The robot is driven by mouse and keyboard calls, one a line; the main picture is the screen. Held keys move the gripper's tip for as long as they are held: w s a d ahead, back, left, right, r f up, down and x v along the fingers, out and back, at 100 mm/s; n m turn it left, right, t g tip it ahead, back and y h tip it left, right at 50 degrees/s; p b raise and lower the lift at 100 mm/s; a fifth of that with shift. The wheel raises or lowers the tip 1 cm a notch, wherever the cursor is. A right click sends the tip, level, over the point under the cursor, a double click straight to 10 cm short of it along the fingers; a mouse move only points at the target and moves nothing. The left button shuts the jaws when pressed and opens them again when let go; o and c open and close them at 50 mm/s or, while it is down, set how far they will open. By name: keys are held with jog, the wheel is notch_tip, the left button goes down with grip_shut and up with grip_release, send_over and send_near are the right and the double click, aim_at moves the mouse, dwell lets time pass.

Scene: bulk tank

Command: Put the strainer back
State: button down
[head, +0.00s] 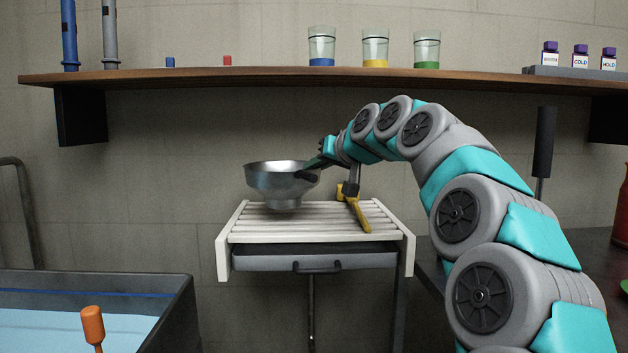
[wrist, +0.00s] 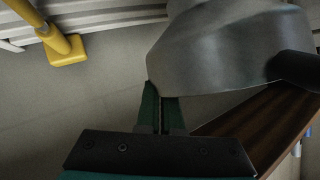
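The strainer (head: 283,183) is a grey metal bowl with a narrower lower part and a dark stub handle. It is upright over the left part of the white slatted rack (head: 245,231); I cannot tell whether it touches the slats. My gripper (head: 316,163) is at the strainer's right rim. In the wrist view the strainer (wrist: 225,45) fills the upper right, with its dark handle at the right edge. The green fingers of my gripper (wrist: 160,92) are nearly together with the strainer's rim at their tips, which are partly hidden.
A yellow-handled tool (head: 355,208) lies on the rack, right of the strainer. A wooden shelf (head: 250,76) with three glass jars (head: 375,48) and small bottles runs above. A tank (head: 165,300) of bluish liquid with an orange-handled item (head: 93,326) stands at the lower left.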

jog(key=shift+f, duration=1.55)
jog(key=c, duration=1.1)
grip_release()
jog(key=shift+r, duration=0.1)
jog(key=v, duration=1.2)
jog(key=shift+b, duration=0.3)
jog(key=shift+s, duration=0.1)
